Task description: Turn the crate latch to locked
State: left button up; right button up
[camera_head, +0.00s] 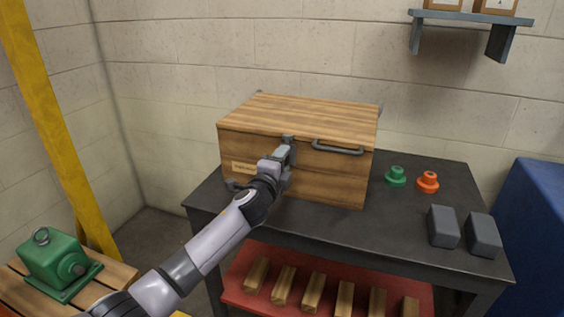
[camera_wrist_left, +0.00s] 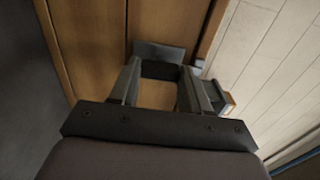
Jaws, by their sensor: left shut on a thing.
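A closed wooden crate (camera_head: 340,180) stands on the dark table, its lid (camera_head: 305,118) down. A grey bar handle (camera_head: 338,148) is on its front near the lid edge. My left gripper (camera_head: 285,152) is at the crate front, left of the handle, and hides most of the latch there. In the left wrist view, the fingers of my left gripper (camera_wrist_left: 160,88) reach to the dark grey latch (camera_wrist_left: 160,52) on the wood and are shut on it. I cannot tell the latch's exact angle. My right gripper is not in view.
On the dark table (camera_head: 400,215) are a green part (camera_head: 396,176), an orange part (camera_head: 428,181) and two grey blocks (camera_head: 443,226). A green motor (camera_head: 55,260) sits on a wooden surface at lower left. A red shelf (camera_head: 235,285) below holds several wooden blocks.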

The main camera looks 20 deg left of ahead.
pick_arm(q)
jog(key=o, duration=1.1)
jog(key=shift+c, duration=0.2)
jog(key=shift+s, duration=0.1)
jog(key=s+p, duration=0.1)
jog(key=s, duration=0.6)
jog(key=shift+p, duration=0.3)
jog(key=shift+a, duration=0.1)
